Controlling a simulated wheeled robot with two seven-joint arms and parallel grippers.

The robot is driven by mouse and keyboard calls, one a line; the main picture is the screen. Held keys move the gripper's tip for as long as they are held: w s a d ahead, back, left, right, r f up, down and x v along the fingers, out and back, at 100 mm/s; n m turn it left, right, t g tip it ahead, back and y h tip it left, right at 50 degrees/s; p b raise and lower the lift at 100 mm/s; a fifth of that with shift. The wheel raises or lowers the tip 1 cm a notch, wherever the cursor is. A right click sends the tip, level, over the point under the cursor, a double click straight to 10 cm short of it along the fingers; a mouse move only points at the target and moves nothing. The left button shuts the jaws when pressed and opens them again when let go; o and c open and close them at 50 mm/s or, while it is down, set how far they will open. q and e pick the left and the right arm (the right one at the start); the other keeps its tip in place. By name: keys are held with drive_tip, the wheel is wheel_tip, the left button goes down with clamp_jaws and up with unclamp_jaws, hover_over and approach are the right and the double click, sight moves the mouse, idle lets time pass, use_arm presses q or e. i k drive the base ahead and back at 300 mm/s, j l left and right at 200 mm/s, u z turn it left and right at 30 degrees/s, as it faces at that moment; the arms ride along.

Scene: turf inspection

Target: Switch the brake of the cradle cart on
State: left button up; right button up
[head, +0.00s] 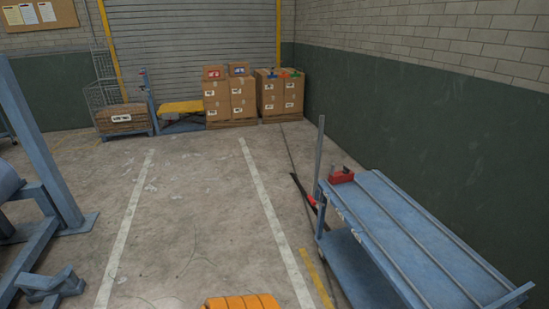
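A blue cart (415,232), which looks like the cradle cart, stands at the lower right. It has a long top with rails along it and a lower shelf (352,268). An upright grey post (320,150) rises at its far left end. A red box-like part (341,175) sits on that end of the top. A dark bar with red on it (303,188) slants beside the post, low at the cart's left side. I cannot tell which part is the brake or how it is set. Neither of my grippers is in view.
A blue steel frame (45,150) stands at the left. Cardboard boxes (230,100), a yellow-topped lift cart (181,107) and a wire cage cart (122,115) stand by the shutter. An orange ribbed thing (242,302) shows at the bottom edge. The marked floor (195,215) between is clear.

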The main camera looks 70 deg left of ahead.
sight(313, 202)
drive_tip(key=u, duration=2.05)
